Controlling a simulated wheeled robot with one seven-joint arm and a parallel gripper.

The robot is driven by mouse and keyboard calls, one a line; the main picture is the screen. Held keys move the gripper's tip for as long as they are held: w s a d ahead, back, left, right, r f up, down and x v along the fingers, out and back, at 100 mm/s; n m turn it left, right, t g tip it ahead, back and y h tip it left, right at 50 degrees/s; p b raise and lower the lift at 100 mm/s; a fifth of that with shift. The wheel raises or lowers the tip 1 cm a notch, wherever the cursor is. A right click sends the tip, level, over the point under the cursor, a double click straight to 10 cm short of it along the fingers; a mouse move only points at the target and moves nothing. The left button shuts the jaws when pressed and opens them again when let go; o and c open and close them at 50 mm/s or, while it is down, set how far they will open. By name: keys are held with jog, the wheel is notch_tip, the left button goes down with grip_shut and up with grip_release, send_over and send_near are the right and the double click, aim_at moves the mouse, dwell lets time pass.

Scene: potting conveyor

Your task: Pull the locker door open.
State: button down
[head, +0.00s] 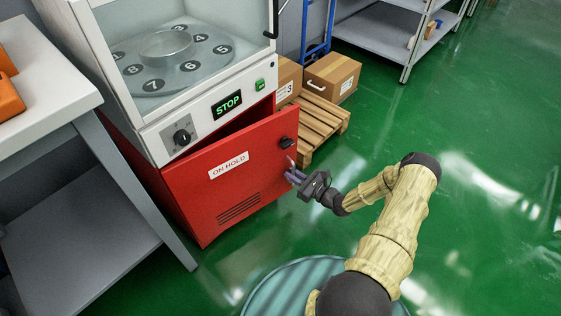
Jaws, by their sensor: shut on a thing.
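The red locker door (228,180) carries an "ON HOLD" label and vent slots, and it stands partly open under the white machine. A dark gap shows along its top edge. A black knob (287,142) sits near its upper right corner, and a pale handle (291,162) is just below it. My gripper (293,177) is at the door's right edge, its fingers shut on the handle. The fingers hide part of the handle.
A white machine (160,135) with a numbered dial and a "STOP" display stands above the door. A grey table (60,110) is close on the left. A wooden pallet (318,122) with cardboard boxes (333,78) stands behind the door. Green floor is clear to the right.

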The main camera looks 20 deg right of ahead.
jog(key=s+a+p, duration=0.1)
jog(key=s+p, duration=0.9)
jog(key=s, duration=1.1)
jog(key=shift+s, duration=0.35)
jog(key=shift+a, duration=0.1)
jog(key=c, duration=1.6)
grip_release()
jog(key=shift+o, duration=0.2)
